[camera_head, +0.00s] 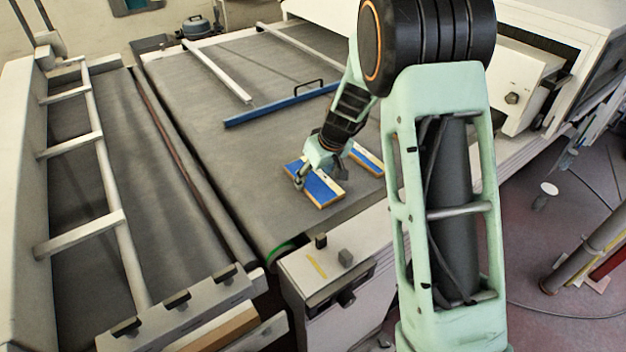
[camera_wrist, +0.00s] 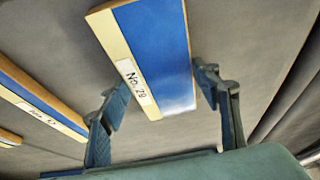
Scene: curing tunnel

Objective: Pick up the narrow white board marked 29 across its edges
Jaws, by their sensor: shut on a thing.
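The board marked "No. 29" (camera_wrist: 160,48) has a blue face, a cream strip with the label, and orange-brown edges. It does not look plain white. In the head view the board under my gripper (camera_head: 324,190) lies at or just over the grey belt; I cannot tell if it is lifted. My gripper (camera_wrist: 162,90) is shut on this board across its edges, one finger on each side. In the head view my gripper (camera_head: 311,178) reaches down over the board and hides part of it.
A similar blue and cream board (camera_wrist: 40,100) lies beside it, its label unclear; part of another (camera_wrist: 8,138) shows at the left edge. The grey belt (camera_head: 215,130) is mostly bare. A blue bar (camera_head: 280,104) crosses it behind, and a white rail (camera_head: 212,72) lies farther back.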

